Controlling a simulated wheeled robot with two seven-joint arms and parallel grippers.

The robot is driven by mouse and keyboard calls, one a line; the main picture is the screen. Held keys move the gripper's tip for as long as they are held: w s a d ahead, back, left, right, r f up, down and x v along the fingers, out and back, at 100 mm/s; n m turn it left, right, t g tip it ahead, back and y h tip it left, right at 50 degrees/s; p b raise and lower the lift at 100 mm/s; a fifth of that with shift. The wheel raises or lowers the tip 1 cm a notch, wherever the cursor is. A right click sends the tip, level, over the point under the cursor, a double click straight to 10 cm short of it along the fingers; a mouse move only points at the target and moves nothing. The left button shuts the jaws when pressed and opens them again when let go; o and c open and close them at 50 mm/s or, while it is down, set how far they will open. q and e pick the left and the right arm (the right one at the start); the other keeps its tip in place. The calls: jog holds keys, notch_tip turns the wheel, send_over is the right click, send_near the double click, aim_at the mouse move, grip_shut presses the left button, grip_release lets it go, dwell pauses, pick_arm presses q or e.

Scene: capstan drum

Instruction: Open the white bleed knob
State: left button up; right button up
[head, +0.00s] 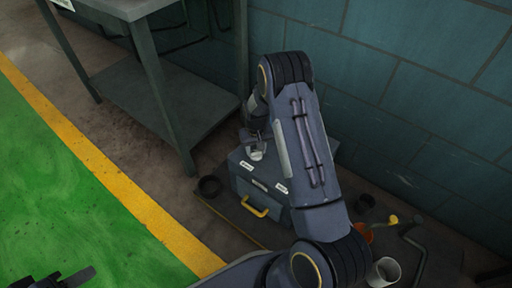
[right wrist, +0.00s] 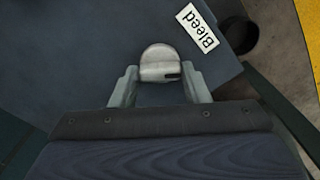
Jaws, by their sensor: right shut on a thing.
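The white bleed knob (right wrist: 160,60) sits on the top of a grey-blue box, beside a white label reading "Bleed" (right wrist: 197,28). My right gripper (right wrist: 160,76) is shut on the knob, with one finger at each side of it. In the head view the knob (head: 257,154) shows as a small pale disc below my right gripper (head: 255,143), partly hidden by it. The box (head: 242,186) has a yellow handle (head: 255,207) on its front. A dark part at the bottom left edge looks like my left gripper (head: 62,280); its jaws are not clear.
A metal table (head: 130,8) with a lower shelf stands left of the box. A black ring or cup (head: 210,186) is beside the box. A white cup (head: 384,272), an orange item and a crank-like bar (head: 413,243) lie at right. A block wall stands behind.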

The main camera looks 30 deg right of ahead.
aim_at(256, 151)
jog(key=m+p, duration=0.1)
jog(key=m, duration=0.4)
jog(key=shift+m, duration=0.3)
jog(key=m+p, duration=0.1)
jog(key=m, duration=0.3)
jog(key=shift+m, duration=0.3)
jog(key=o, duration=1)
notch_tip(256, 151, up, 8)
jog(key=p, duration=0.3)
jog(key=shift+f, duration=0.1)
